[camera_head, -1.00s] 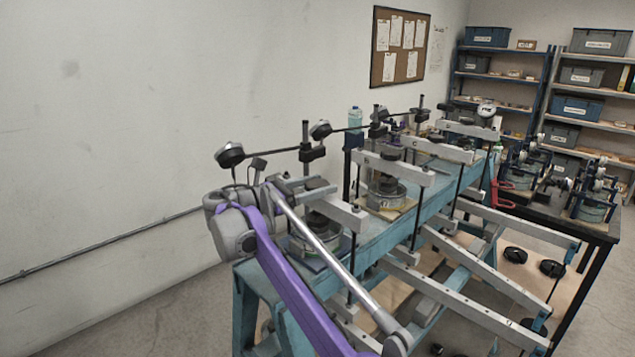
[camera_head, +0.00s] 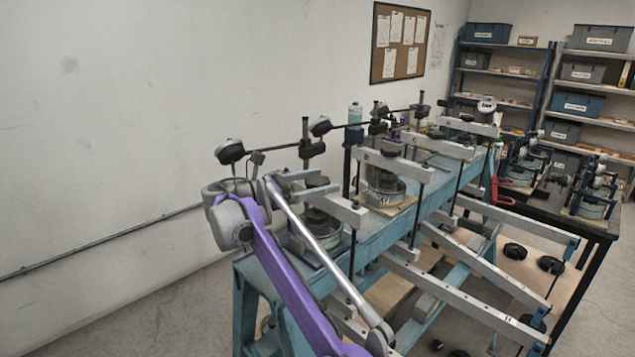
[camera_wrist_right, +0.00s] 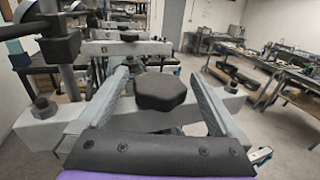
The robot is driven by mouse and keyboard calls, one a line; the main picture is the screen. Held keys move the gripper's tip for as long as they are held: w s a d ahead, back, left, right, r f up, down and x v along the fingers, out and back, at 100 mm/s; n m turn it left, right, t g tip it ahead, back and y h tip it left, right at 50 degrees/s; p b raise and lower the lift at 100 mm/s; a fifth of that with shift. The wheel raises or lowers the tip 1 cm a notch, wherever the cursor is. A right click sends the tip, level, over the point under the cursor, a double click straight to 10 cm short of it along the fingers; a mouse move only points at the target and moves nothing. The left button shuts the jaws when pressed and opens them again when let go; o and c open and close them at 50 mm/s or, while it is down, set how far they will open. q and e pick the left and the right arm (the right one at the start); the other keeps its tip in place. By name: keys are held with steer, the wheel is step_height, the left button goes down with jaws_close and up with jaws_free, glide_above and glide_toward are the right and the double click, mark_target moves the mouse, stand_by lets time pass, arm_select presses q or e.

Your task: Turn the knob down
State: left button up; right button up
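The knob (camera_wrist_right: 160,92) is black and lobed, on top of a grey beam at the near end of the row of rigs. It also shows small in the head view (camera_head: 317,181). My right gripper (camera_wrist_right: 159,73) is open, with one grey finger on each side of the knob. In the wrist view a gap shows between the knob and each finger, so I see no contact. In the head view my right gripper (camera_head: 309,184) is at the knob's height, reaching in from the left. My left gripper is not in view.
The teal bench (camera_head: 370,245) carries several similar lever rigs in a row. A black block on a post (camera_wrist_right: 60,48) stands left of my fingers in the wrist view. Long grey beams (camera_head: 455,300) jut out at the bench's right side. A plain wall is at left.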

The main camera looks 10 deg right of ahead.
steer(key=v, duration=1)
steer(key=shift+a, duration=0.4)
